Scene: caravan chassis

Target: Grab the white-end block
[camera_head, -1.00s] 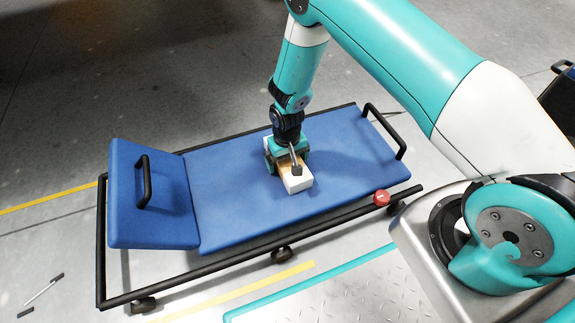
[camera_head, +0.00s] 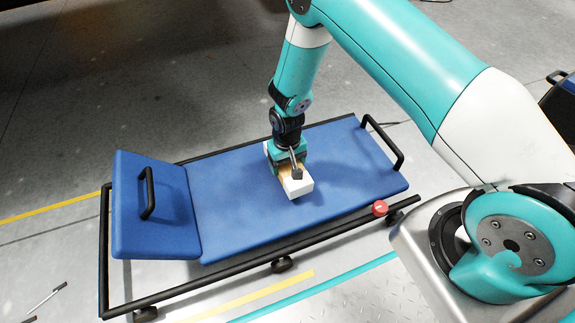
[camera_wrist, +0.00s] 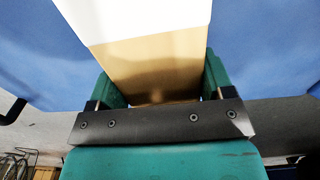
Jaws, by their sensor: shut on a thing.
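The white-end block (camera_head: 297,186) has a white end and a tan wooden middle. In the head view it is over the middle of the blue padded creeper (camera_head: 235,215). My gripper (camera_head: 287,165) is shut on the block from above. In the wrist view the block (camera_wrist: 155,65) runs between the two green fingers of my gripper (camera_wrist: 160,85), its white end at the top of the picture. I cannot tell whether the block touches the pad or is held just above it.
The creeper has a raised headrest (camera_head: 150,215) at the left and black handles at both ends. A red round object (camera_head: 380,208) is at its front right edge. A pen-like item (camera_head: 45,297) lies on the floor. The pad around the block is clear.

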